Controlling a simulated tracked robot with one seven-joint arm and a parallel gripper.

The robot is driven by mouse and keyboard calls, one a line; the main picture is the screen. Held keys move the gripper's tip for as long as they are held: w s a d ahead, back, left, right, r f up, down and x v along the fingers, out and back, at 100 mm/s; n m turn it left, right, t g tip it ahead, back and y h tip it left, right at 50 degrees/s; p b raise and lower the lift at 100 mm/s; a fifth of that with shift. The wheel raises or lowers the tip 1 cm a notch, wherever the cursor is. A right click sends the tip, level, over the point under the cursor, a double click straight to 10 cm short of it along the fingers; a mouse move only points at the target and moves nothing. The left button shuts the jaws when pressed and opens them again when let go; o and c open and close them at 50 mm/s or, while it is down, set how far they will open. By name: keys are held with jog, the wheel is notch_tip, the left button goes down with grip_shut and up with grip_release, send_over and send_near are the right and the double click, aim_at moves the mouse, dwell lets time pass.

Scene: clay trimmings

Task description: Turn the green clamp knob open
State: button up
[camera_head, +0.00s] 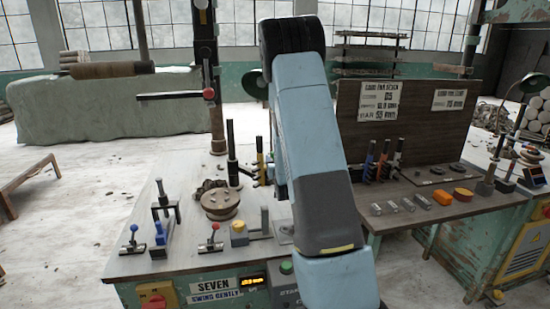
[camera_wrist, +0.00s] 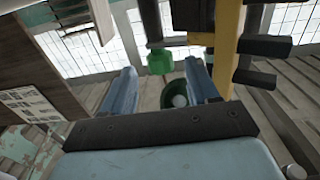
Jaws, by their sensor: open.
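In the wrist view the green clamp knob (camera_wrist: 160,61) is a small ribbed green piece on a dark upright post (camera_wrist: 151,20). My gripper (camera_wrist: 161,68) is open, with one blue finger to the left of the knob and one to the right. The knob shows between the fingertips, with clear gaps on both sides. I cannot tell how far beyond the tips it lies, and nothing is held. In the head view my arm (camera_head: 315,130) hides the gripper, and I cannot make out the knob there.
A yellow upright bar (camera_wrist: 228,45) with dark arms stands just right of my right finger. A green lamp shade (camera_wrist: 178,97) shows behind the fingers. In the head view, small levers, a round wooden block (camera_head: 220,204) and upright posts crowd the workbench (camera_head: 135,262).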

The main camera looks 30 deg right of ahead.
jog(key=v, duration=0.8)
jog(key=shift+s, duration=0.4)
jog(key=shift+a, duration=0.1)
jog(key=shift+d+n+y, duration=3)
jog(key=shift+d+y, duration=0.55)
jog(key=shift+y, duration=1.15)
jog(key=x, duration=0.4)
jog(key=r+x, duration=0.1)
jog(key=x, duration=0.8)
jog(key=shift+w+r, duration=0.15)
jog(key=shift+r, duration=0.05)
jog(key=c, duration=0.9)
